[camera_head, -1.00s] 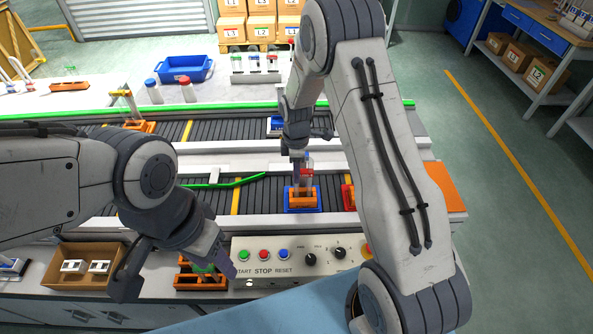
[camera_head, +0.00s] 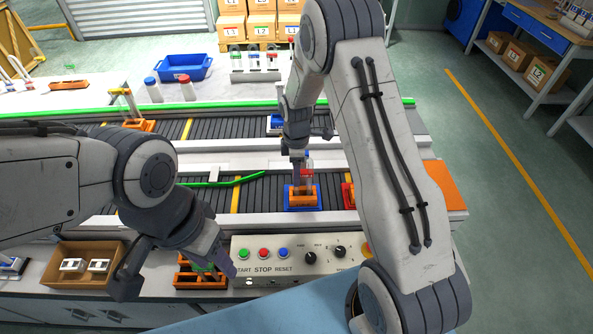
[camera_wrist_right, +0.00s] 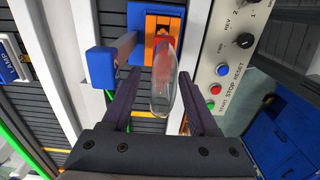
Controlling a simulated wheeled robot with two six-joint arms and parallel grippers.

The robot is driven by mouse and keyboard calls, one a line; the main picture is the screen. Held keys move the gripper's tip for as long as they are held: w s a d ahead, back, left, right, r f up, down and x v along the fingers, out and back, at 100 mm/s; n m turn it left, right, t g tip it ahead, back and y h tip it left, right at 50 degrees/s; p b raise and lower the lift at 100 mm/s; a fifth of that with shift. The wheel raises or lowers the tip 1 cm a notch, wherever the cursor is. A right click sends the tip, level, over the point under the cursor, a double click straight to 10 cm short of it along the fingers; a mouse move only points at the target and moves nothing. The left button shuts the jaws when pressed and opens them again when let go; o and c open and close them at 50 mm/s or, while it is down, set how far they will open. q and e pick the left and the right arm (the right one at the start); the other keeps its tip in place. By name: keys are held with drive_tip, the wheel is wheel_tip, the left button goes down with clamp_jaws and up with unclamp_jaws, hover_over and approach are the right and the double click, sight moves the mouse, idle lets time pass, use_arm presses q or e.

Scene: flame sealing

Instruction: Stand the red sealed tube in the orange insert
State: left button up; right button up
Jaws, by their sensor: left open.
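The red sealed tube (camera_wrist_right: 162,88) is clear, with a rounded end towards the camera and red inside in the right wrist view. Its far end meets the orange insert (camera_wrist_right: 161,24), where it appears to stand. In the head view the tube (camera_head: 307,173) shows red just above the orange insert (camera_head: 303,196), which sits in a blue carrier (camera_head: 289,208). My right gripper (camera_wrist_right: 160,76) is open around the tube, with a gap on both sides. Its fingers (camera_head: 300,166) partly cover the tube in the head view. My left gripper (camera_head: 176,276) is open at the front bench.
An orange holder (camera_head: 190,282) with something green lies by my left gripper. A blue-ended block (camera_wrist_right: 102,68) is close beside a right finger. A control panel (camera_head: 300,258) is in front of the conveyor. A cardboard tray (camera_head: 70,283) stands at the left.

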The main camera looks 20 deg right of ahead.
wheel_tip(320, 180, up, 10)
drive_tip(key=b, duration=0.3)
drive_tip(key=shift+r, duration=0.25)
drive_tip(key=shift+r, duration=0.1)
wheel_tip(320, 180, up, 9)
drive_tip(key=p, duration=0.7)
idle(0.6)
idle(0.4)
